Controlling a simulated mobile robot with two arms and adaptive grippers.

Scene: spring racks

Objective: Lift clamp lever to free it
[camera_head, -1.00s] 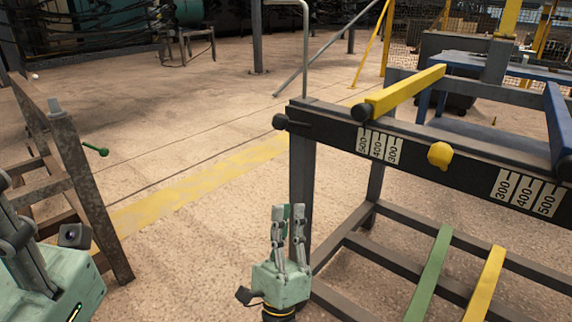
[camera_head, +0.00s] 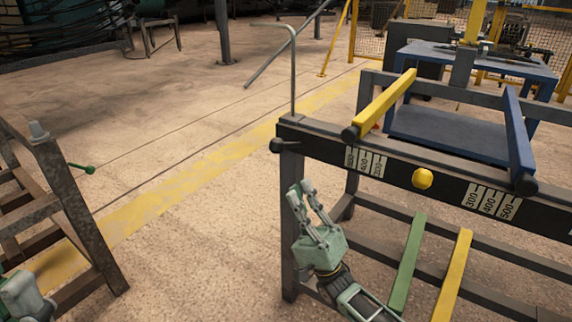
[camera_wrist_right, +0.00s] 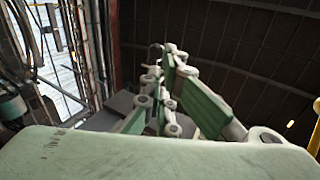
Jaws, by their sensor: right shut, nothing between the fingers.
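A small lever with a green ball end (camera_head: 88,170) sticks out from the rusty rack at the left. A short dark handle with a black knob (camera_head: 277,145) sticks out from the left end of the right rack's front bar; I cannot tell which is the clamp lever. My right gripper (camera_head: 303,190) is shut and empty, fingers upward, beside the right rack's front left leg and below the black knob. Its fingers (camera_wrist_right: 170,95) fill the middle of the right wrist view, with no lever visible there. My left gripper (camera_head: 22,298) shows only partly at the lower left edge.
The right rack (camera_head: 400,175) carries a yellow bar (camera_head: 385,103), a blue bar (camera_head: 518,135), a yellow knob (camera_head: 422,179) and number scales. Lower green and yellow bars cross its base. A thin bent grey post (camera_head: 293,75) rises behind its left corner. Floor between the racks is clear.

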